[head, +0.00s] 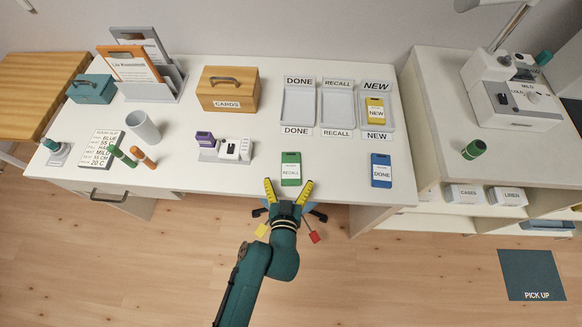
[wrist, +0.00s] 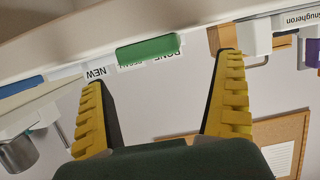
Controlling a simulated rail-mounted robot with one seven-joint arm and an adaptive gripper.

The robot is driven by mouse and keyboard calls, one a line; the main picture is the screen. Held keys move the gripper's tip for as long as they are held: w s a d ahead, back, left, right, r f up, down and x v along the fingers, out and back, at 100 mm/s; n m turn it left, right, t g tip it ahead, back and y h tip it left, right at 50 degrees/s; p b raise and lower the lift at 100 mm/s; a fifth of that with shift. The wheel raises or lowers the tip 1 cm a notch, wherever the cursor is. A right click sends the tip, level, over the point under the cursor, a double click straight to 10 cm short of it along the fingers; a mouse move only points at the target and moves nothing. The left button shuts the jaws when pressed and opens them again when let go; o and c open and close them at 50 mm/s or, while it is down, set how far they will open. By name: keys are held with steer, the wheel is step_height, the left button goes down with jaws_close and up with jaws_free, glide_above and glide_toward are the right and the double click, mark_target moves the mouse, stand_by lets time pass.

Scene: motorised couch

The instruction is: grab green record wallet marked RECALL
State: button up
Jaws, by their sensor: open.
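The green record wallet marked RECALL (head: 291,164) lies flat near the front edge of the white desk (head: 340,184). Its green edge also shows in the wrist view (wrist: 148,48), between and beyond my fingers. My gripper (head: 288,184) is open and empty at the desk's front edge, its yellow fingertips on either side of the wallet's near end. In the wrist view, my gripper (wrist: 162,72) has wide-spread fingers and nothing between them; I cannot tell whether they touch the wallet.
A blue DONE wallet (head: 381,171) lies to the right. Behind are the DONE (head: 298,123), RECALL (head: 337,124) and NEW trays (head: 389,116); a yellow NEW wallet (head: 375,110) lies in the last. A small white device (head: 235,149) stands left.

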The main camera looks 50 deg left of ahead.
mark_target(291, 171)
steer(key=b+x, duration=0.1)
steer(key=x, duration=0.5)
steer(key=shift+w+d+f, duration=0.1)
steer(key=shift+d+f, duration=0.05)
steer(key=shift+d, duration=0.1)
steer(key=shift+c, duration=0.3)
